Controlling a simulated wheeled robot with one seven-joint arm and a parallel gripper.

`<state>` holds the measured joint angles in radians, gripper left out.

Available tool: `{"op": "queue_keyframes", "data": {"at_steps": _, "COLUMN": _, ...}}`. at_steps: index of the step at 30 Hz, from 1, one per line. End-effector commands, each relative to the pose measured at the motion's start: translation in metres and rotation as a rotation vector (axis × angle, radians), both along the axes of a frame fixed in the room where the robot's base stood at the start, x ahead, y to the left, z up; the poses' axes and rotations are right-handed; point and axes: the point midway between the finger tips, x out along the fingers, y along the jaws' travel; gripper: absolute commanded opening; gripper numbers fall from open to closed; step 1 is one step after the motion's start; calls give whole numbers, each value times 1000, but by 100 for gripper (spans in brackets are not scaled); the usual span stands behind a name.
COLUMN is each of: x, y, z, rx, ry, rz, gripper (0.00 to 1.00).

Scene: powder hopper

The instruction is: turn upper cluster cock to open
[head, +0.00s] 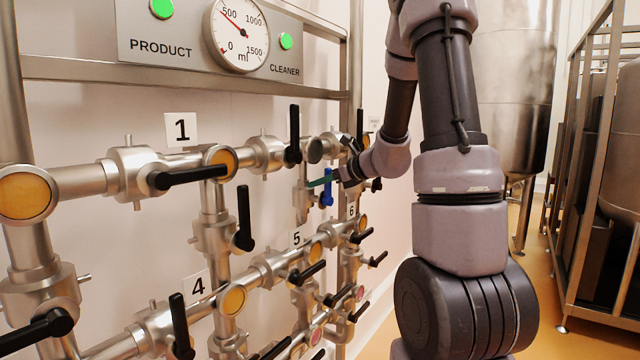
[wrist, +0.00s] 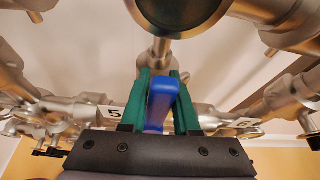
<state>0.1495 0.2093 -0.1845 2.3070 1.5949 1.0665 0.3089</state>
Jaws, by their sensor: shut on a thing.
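The upper cluster cock has a blue lever handle (head: 328,190), which points about straight down in the head view. Its small steel body (head: 303,200) hangs under the top pipe run. In the wrist view the blue handle (wrist: 160,100) stands between the two green fingers of my gripper (wrist: 160,80), one finger on each side. My gripper (head: 322,183) is shut on this handle, reaching it from the right. The far finger and most of the cock's stem are hidden in the head view.
Black-handled valves (head: 293,135) crowd the pipe rack above, left of and below the blue handle. A round dial gauge (head: 237,33) and green lamps (head: 162,8) sit on the panel above.

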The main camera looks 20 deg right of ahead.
Motion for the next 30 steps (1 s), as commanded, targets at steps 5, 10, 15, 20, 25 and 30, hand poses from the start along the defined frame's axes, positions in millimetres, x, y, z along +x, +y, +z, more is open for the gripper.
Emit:
{"op": "queue_keyframes", "data": {"at_steps": 5, "x": -3, "y": 5, "z": -2, "rx": -34, "ry": -20, "rz": 11, "gripper": 0}}
{"op": "queue_keyframes", "data": {"at_steps": 10, "x": -4, "y": 6, "z": -3, "rx": -46, "ry": -27, "rz": 15, "gripper": 0}}
{"op": "queue_keyframes", "data": {"at_steps": 15, "x": -4, "y": 8, "z": -3, "rx": -46, "ry": -28, "rz": 19, "gripper": 0}}
{"op": "queue_keyframes", "data": {"at_steps": 20, "x": -4, "y": 9, "z": -3, "rx": -46, "ry": -28, "rz": 22, "gripper": 0}}
{"op": "queue_keyframes", "data": {"at_steps": 25, "x": -4, "y": 9, "z": -2, "rx": -45, "ry": -28, "rz": 20, "gripper": 57}}
{"op": "queue_keyframes", "data": {"at_steps": 30, "x": -3, "y": 7, "z": -2, "rx": -45, "ry": -30, "rz": 15, "gripper": 57}}
